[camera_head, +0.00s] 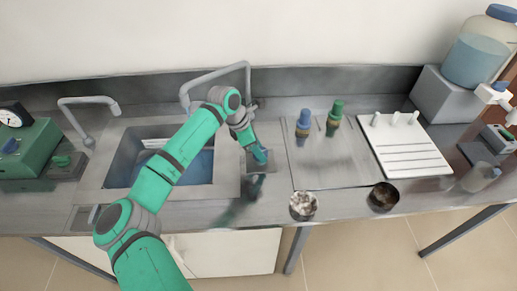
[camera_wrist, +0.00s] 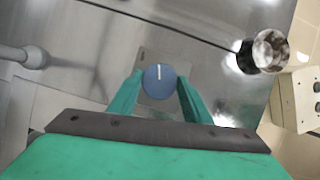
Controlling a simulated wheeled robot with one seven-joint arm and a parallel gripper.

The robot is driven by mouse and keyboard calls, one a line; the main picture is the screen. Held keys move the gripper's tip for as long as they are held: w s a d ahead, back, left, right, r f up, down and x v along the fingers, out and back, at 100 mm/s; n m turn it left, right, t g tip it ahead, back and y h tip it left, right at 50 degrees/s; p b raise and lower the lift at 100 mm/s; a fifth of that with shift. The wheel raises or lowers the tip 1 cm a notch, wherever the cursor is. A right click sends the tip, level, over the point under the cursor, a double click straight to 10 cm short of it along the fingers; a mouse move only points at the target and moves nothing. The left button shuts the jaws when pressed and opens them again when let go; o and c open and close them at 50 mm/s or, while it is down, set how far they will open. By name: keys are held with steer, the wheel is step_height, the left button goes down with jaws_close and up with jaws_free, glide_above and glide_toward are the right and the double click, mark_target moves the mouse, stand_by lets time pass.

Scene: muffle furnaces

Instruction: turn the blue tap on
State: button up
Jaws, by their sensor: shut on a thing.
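The blue tap is a round blue knob (camera_wrist: 159,82) with a white line on top, on a grey plate in the wrist view. The line runs nearly upright in that picture. My gripper (camera_wrist: 160,83) has its two green fingers on either side of the knob and is shut on it. In the head view my gripper (camera_head: 261,156) reaches down to the bench right of the sink. The knob is mostly hidden there by my gripper.
The sink (camera_head: 112,170) with tall grey spouts is left of my gripper. Blue-topped (camera_head: 304,118) and green-topped (camera_head: 336,112) fittings stand to the right. A white rack (camera_head: 408,151), a light bowl (camera_head: 303,206) and a dark bowl (camera_head: 383,197) lie farther right.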

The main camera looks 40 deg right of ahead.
steer(key=shift+a+n+t, duration=0.2)
steer(key=shift+n+t, duration=0.4)
steer(key=shift+n, duration=1)
steer(key=o, duration=1.1)
steer(key=shift+c, duration=0.2)
steer(key=shift+r, duration=0.1)
steer(key=v, duration=1)
steer(key=shift+a+r, duration=0.25)
